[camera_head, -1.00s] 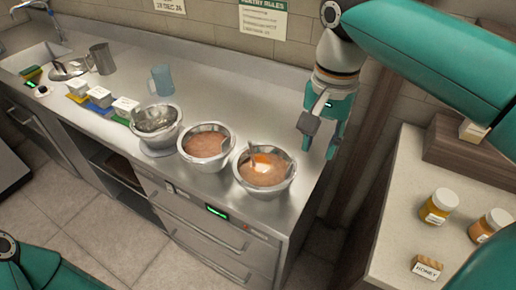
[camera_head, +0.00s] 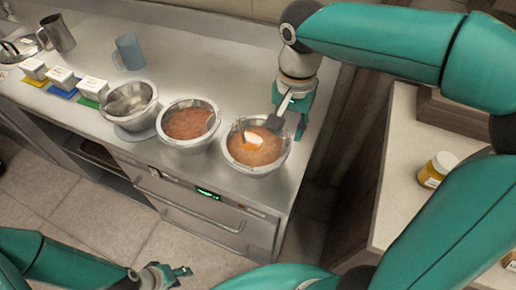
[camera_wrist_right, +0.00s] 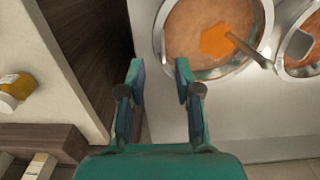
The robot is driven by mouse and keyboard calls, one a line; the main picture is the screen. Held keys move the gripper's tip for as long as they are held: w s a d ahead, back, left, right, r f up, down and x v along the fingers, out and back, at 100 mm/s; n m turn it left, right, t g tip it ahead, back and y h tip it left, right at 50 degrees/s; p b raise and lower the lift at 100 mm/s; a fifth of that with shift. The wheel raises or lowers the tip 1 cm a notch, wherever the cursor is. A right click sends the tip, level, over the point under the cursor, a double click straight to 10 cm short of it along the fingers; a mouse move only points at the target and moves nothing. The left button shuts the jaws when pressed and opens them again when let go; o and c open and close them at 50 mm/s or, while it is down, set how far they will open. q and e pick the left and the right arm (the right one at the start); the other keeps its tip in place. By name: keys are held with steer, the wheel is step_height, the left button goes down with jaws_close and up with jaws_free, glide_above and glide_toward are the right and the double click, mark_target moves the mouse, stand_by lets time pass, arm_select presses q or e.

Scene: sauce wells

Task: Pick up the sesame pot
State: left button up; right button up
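Three small white pots stand in a row on coloured pads at the left of the steel counter: one on yellow (camera_head: 34,68), one on blue (camera_head: 61,77), one on green (camera_head: 92,87). Their labels are too small to read, so I cannot tell which one is sesame. My right gripper (camera_head: 287,127) is by the back right rim of the rightmost bowl, far from these pots. In the right wrist view my right gripper (camera_wrist_right: 159,72) is open with nothing between its fingers. My left gripper (camera_head: 177,275) is low in front of the counter, apparently open and empty.
Three metal bowls stand along the counter: left (camera_head: 129,105), middle (camera_head: 187,124) and right (camera_head: 256,151), the last with an orange patch and a utensil. A blue cup (camera_head: 129,51) and metal jug (camera_head: 57,33) stand behind.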

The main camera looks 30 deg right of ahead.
mark_target(285, 144)
steer(key=shift+w+f, duration=0.15)
steer(key=shift+f, duration=0.4)
steer(key=f, duration=0.5)
steer(key=shift+a+p, duration=0.2)
steer(key=shift+p, duration=0.2)
jaws_close()
steer(key=shift+r, duration=0.15)
